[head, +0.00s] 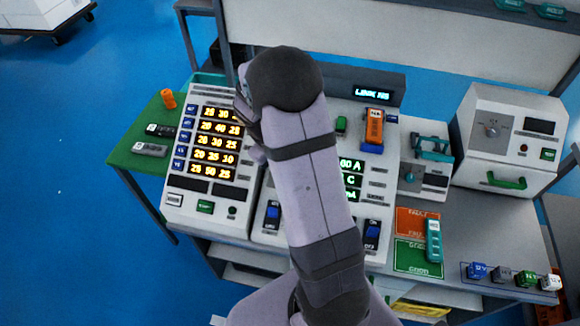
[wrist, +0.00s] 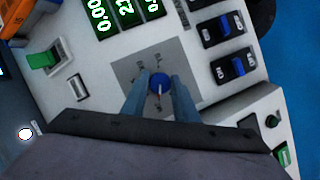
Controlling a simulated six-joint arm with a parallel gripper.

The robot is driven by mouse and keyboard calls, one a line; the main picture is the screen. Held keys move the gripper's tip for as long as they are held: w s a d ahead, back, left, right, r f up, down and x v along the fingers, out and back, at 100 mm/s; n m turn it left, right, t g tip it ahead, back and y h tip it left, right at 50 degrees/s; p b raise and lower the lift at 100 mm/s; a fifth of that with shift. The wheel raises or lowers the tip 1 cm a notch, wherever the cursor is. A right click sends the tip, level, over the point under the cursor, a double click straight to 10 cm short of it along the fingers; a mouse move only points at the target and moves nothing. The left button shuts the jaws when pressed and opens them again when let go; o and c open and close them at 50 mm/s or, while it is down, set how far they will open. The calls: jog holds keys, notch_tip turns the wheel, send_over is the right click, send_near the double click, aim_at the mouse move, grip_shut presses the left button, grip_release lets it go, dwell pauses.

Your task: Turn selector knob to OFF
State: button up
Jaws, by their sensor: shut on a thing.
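The selector knob (wrist: 160,80) is a small round blue cap with a white pointer line, on a grey square plate (wrist: 128,70) of the light panel. In the wrist view its pointer aims roughly down the picture, toward my gripper's body. Small marks surround the knob, but they are too blurred to read. My gripper (wrist: 160,88) has one blue-grey finger on each side of the knob and is shut on it. In the head view my arm covers the knob and the gripper fingers.
Blue rocker switches (wrist: 223,27) sit beside the knob plate. A green button (wrist: 43,60) and lit green displays (wrist: 127,10) are on the same panel. In the head view, a white box with a grey dial (head: 491,129) stands at the right. An orange device (head: 374,128) stands upright.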

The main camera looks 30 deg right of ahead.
jog(key=n+h+b, duration=0.1)
jog(key=n, duration=0.1)
jog(key=n+b, duration=0.1)
jog(key=n, duration=0.1)
jog(key=shift+w+a+f+t+h, duration=0.1)
jog(key=shift+a+t+h, duration=0.05)
jog(key=shift+t+h, duration=0.2)
jog(key=n+t+h+b, duration=0.1)
jog(key=n, duration=0.3)
jog(key=shift+n+b, duration=0.3)
jog(key=shift+b, duration=0.1)
jog(key=shift+n+h, duration=0.25)
jog(key=shift+n, duration=0.05)
jog(key=o, duration=1.1)
jog(key=shift+c, duration=0.2)
jog(key=b+v, duration=0.1)
jog(key=v, duration=0.6)
jog(key=shift+r, duration=0.2)
